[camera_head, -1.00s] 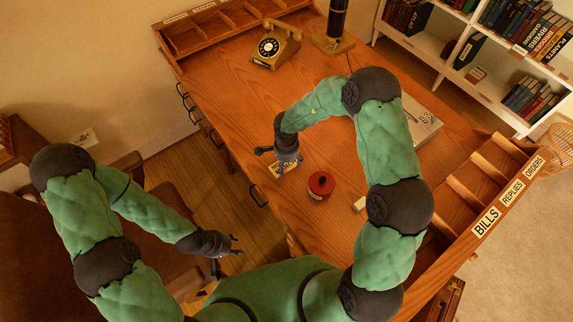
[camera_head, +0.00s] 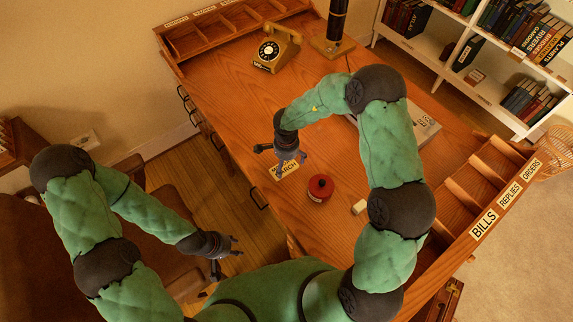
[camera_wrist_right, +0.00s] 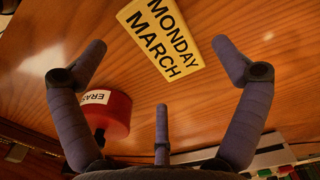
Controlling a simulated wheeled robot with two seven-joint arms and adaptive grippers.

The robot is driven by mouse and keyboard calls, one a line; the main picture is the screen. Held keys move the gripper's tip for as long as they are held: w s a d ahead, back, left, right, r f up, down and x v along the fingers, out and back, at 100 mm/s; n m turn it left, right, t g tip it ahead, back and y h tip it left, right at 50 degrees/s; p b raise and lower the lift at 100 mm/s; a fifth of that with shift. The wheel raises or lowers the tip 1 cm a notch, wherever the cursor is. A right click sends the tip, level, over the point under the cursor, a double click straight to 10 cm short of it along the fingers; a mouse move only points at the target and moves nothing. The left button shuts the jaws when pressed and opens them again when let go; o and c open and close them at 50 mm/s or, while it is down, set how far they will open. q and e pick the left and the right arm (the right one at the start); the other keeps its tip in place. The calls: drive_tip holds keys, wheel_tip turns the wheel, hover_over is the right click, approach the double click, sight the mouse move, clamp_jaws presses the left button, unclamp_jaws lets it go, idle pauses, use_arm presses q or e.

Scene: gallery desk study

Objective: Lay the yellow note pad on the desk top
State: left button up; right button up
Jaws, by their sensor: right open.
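The yellow note pad (camera_head: 286,171), printed MONDAY MARCH, appears to lie flat on the desk top (camera_head: 330,240). In the right wrist view the pad (camera_wrist_right: 163,38) shows its printed face, with its far corner cut off by the top edge. My right gripper (camera_head: 287,158) is open and empty just above the pad; in the wrist view its spread fingers (camera_wrist_right: 161,65) are apart from it. My left gripper (camera_head: 228,256) hangs off the desk's left side, with its fingers spread and nothing between them.
A red round tin (camera_head: 320,188) labelled ERA... stands near the right gripper, with a small cream block (camera_head: 359,207) beside it. A telephone (camera_head: 276,48) and a lamp base (camera_head: 332,46) stand at the back. A pigeonhole rack (camera_head: 487,222) lines the right edge. The desk middle is mostly clear.

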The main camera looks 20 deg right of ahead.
sight(287, 169)
wheel_tip(287, 169, up, 9)
drive_tip(key=p, duration=0.2)
drive_tip(key=shift+p, duration=0.4)
